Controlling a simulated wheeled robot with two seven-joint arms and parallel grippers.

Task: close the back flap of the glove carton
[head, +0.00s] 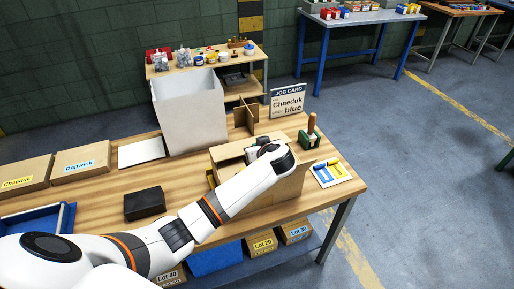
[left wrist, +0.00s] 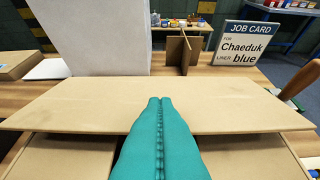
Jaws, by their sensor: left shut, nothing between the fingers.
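The glove carton (head: 262,196) is a tan cardboard box at the right part of the workbench, partly covered by my left arm. In the left wrist view its back flap (left wrist: 85,104) is a wide panel leaning over the top, its near edge seeming to stand a little above the panels below. Two folded-in panels, one at left (left wrist: 55,155) and one at right (left wrist: 255,158), show under it. My left gripper (left wrist: 159,102) has teal fingers shut together and empty, over the flap; contact cannot be told. My right gripper is not in view.
A tall pale box (head: 188,110) stands behind. A job card (head: 289,99), a cardboard divider (head: 246,116) and a green stamp with wooden handle (head: 309,136) are near the carton. A black block (head: 144,203) and closed cartons (head: 80,163) lie to the left.

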